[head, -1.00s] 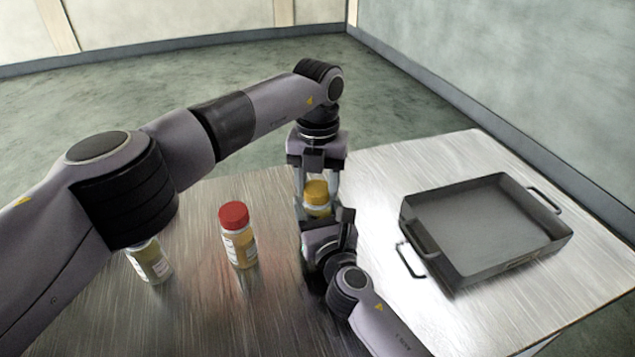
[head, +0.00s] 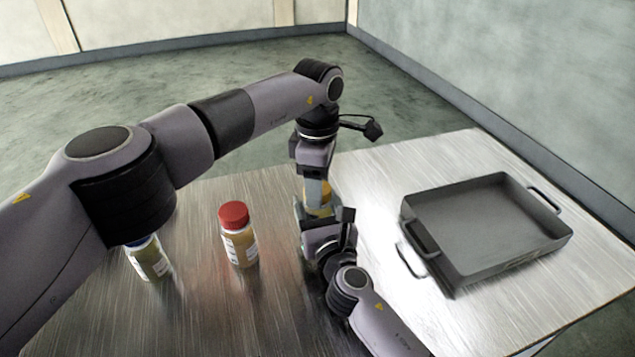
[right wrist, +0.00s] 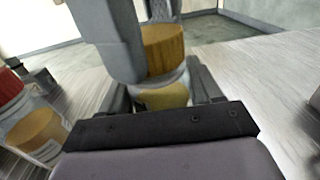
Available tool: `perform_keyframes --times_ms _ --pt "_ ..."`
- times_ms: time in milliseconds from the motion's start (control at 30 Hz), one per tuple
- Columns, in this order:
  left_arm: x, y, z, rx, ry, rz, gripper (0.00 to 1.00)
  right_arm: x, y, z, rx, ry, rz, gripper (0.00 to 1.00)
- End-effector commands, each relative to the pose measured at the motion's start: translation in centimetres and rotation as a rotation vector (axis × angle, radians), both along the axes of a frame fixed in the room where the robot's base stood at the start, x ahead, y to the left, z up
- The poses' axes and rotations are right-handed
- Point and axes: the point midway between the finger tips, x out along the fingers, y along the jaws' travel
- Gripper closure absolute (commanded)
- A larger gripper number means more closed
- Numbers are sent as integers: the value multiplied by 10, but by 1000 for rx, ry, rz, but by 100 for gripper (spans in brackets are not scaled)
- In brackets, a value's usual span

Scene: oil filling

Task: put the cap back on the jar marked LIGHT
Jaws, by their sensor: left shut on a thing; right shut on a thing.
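The jar (right wrist: 163,97) with pale yellow contents stands between the fingers of my right gripper (head: 324,214), which is shut on it. The yellow cap (right wrist: 163,50) is at the jar's mouth; it also shows in the head view (head: 318,199). I cannot tell whether it is fully seated. My left gripper (head: 318,187) points down from above and is shut on the cap, and one of its fingers hides part of the cap. No marking on this jar can be read, and its lower part is hidden in the head view.
A red-capped jar (head: 238,240) stands left of the grippers. A blue-capped jar (head: 150,262) stands farther left, its top partly behind my left arm. A grey tray with handles (head: 450,269) lies at the right of the metal table. Table between grippers and tray is clear.

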Motion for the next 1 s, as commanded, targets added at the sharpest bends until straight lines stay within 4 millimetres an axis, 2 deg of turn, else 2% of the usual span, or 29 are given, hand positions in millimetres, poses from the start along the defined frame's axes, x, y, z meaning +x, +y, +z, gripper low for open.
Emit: perform_keyframes --times_ms 100,267,400,433,500,833,1000 --pt "0 0 0 0 0 -188 86 0 -1 -1 0 1 -2 100" --pt "0 0 0 0 0 -400 86 0 -1 -1 -1 2 -2 100" --pt "0 0 0 0 1 -387 86 0 -1 -1 -1 1 -2 100" --pt "0 0 0 0 0 -387 43 0 -1 -1 -1 1 -2 100" --pt "0 0 0 0 0 -386 20 0 -1 -1 -1 2 -2 100" --pt "0 0 2 0 -1 -384 20 0 -1 -1 -1 1 -2 100" --pt "1 0 22 -1 -3 -384 20 0 -1 -1 -1 1 -1 100"
